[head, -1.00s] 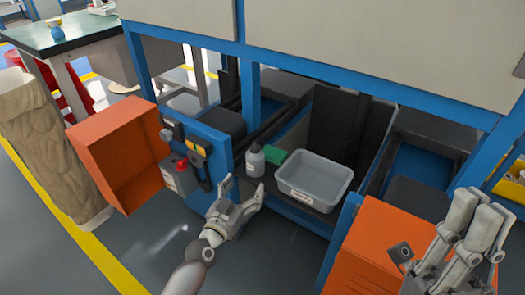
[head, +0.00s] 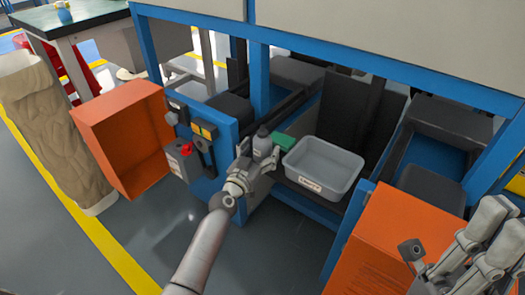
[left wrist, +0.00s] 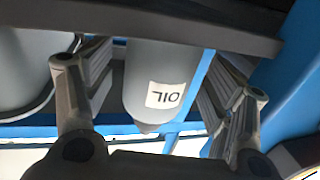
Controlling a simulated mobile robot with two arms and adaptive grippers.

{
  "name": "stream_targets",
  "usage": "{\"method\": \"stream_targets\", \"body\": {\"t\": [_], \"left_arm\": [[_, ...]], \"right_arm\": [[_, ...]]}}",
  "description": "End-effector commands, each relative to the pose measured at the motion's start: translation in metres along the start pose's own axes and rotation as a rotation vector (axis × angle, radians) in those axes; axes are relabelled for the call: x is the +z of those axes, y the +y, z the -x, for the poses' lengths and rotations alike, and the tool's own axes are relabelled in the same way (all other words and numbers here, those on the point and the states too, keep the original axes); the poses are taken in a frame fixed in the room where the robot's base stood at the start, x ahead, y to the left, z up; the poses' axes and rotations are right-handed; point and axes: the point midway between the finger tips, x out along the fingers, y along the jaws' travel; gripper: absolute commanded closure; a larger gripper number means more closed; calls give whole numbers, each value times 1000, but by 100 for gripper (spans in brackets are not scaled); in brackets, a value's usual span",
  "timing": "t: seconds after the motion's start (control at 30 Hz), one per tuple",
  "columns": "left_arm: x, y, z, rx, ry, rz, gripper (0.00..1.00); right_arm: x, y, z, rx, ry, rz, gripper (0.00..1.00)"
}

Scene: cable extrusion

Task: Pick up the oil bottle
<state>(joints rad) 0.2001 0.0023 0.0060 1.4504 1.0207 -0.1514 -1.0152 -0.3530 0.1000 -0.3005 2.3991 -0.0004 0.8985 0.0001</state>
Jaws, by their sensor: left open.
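The oil bottle (head: 262,145) is grey with a dark cap and stands on the machine's low shelf, left of the grey tub. In the left wrist view the bottle (left wrist: 165,80) appears upside down, with a white OIL label. My left gripper (head: 258,160) is open, with its fingers on either side of the bottle. The left wrist view shows the two fingers (left wrist: 158,115) spread with the bottle between them; a gap shows on each side. My right gripper (head: 485,240) is at the lower right, far from the bottle; its finger opening is unclear.
A grey tub (head: 322,165) and a green block (head: 283,141) sit close to the bottle's right. Blue machine posts and a dark shelf frame the space. An orange open box (head: 125,135) stands at left and an orange cabinet (head: 385,245) at lower right.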

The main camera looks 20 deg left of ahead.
Motion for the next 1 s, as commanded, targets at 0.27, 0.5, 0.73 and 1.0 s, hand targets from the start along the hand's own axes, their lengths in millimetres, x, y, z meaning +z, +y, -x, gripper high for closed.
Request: {"method": "stream_targets", "body": {"t": [0.27, 0.5, 0.73, 1.0], "left_arm": [[-1, 1, -14, 1, 0, 1, 23], [-1, 1, -14, 1, 0, 1, 34], [-1, 1, -14, 1, 0, 1, 64], [-2, 1, -14, 1, 1, 0, 77]], "right_arm": [[1, 0, -6, -13, 24, 2, 100], [-1, 0, -9, -12, 32, 3, 100], [-1, 0, -7, -10, 29, 3, 100], [0, 0, -4, -6, 18, 2, 100]]}}
